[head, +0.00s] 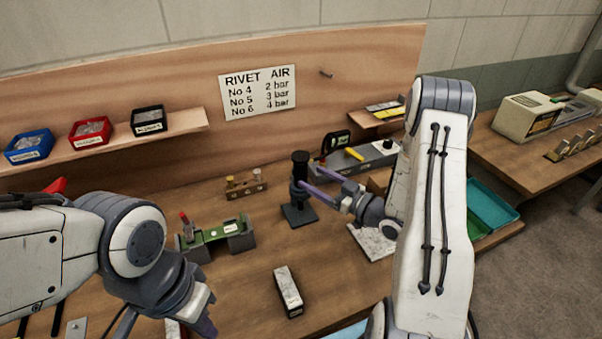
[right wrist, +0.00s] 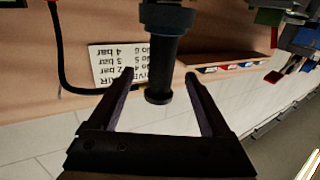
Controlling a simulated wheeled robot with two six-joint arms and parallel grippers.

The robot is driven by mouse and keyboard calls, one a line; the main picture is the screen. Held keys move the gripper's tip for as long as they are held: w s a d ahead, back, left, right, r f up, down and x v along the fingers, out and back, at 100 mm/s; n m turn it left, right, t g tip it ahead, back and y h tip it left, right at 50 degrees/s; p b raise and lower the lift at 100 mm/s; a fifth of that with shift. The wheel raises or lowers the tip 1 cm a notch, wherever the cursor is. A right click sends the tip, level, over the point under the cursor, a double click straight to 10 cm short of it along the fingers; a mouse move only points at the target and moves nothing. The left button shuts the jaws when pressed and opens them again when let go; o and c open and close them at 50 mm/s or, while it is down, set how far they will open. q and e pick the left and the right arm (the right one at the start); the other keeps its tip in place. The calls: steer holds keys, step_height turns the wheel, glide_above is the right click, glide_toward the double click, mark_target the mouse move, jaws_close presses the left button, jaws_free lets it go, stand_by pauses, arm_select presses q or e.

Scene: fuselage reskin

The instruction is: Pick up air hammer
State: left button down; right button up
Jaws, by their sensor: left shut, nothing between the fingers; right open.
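A black upright cylinder, which looks like the air hammer (head: 301,164), stands in a dark stand (head: 299,214) near the middle of the bench. My right gripper (head: 308,184) is open beside it, with its fingers reaching in from the right. In the right wrist view, which is upside down, the air hammer (right wrist: 161,72) shows between the two spread fingers (right wrist: 159,76), with gaps on both sides. I cannot tell whether either finger touches it. My left gripper (head: 208,322) is shut and empty at the front left, away from the air hammer.
A green fixture (head: 217,233) lies left of the stand, and a small labelled box (head: 288,291) lies in front. A grey box (head: 357,160) stands behind my right gripper. Red, blue and black bins sit on the left shelf (head: 185,123). A teal tray (head: 490,203) is at right.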

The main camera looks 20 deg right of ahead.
mark_target(306, 174)
steer(key=p+x, duration=0.2)
steer(key=x, duration=0.2)
steer(key=shift+w+a+r+p, duration=0.1)
steer(key=shift+w+a+p, duration=0.05)
steer(key=shift+a+p, duration=0.2)
steer(key=shift+w+a, duration=0.1)
steer(key=shift+w, duration=0.3)
jaws_close()
